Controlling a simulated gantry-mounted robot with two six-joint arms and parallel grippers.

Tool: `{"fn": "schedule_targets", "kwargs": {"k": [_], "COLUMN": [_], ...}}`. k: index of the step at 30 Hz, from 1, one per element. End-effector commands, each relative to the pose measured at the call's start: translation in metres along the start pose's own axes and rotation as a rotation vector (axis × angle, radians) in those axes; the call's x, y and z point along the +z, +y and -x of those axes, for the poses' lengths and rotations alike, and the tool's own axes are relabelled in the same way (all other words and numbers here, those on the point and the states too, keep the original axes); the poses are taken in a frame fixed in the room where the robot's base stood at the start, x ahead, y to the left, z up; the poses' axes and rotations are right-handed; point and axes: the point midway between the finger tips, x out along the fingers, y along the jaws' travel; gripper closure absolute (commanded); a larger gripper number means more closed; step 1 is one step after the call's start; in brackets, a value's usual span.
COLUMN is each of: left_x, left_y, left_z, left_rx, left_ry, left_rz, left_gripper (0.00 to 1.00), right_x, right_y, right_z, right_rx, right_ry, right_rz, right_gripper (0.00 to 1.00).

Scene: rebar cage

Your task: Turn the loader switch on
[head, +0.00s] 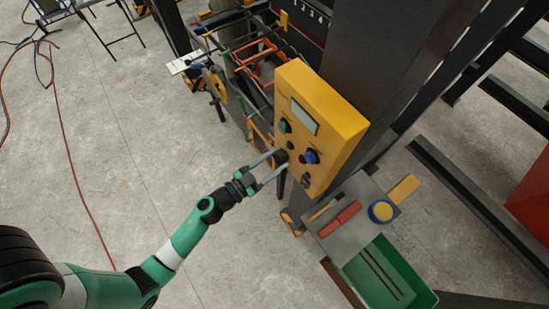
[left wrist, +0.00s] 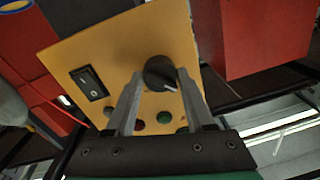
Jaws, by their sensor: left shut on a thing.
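A yellow control panel (head: 318,120) is fixed to a dark post; it also shows in the left wrist view (left wrist: 125,55). A black rotary switch (left wrist: 160,73) with a white pointer mark sits on its face; the mark points to the lower right in that view. My left gripper (head: 277,160) reaches the panel's left side, and its two fingers are shut on the black rotary switch, one on each side. A black rocker switch (left wrist: 88,83) is beside it. I cannot read any label that names the loader switch. My right gripper is not in view.
The panel also has a screen (head: 304,116), a green button (head: 285,126) and a blue knob (head: 310,156). A grey shelf (head: 338,239) with tools and a green bin (head: 385,278) stand below right. Open floor (head: 150,150) lies left.

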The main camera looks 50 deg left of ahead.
Motion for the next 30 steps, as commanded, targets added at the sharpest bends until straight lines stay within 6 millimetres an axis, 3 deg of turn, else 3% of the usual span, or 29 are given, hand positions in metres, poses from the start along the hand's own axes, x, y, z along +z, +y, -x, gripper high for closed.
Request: {"fn": "schedule_targets", "kwargs": {"k": [11,30], "left_x": [0.0002,0.0021], "left_y": [0.0001,-0.0002], "left_z": [-0.0002,-0.0002], "left_rx": [-0.003,-0.011], "left_ry": [0.016,0.053], "left_rz": [-0.232,-0.838], "left_gripper": [1.0,1.0], "right_x": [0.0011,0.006], "right_y": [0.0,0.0], "right_z": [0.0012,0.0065], "right_rx": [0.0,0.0], "right_ry": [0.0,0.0], "right_rz": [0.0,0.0], "right_gripper": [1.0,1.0]}}
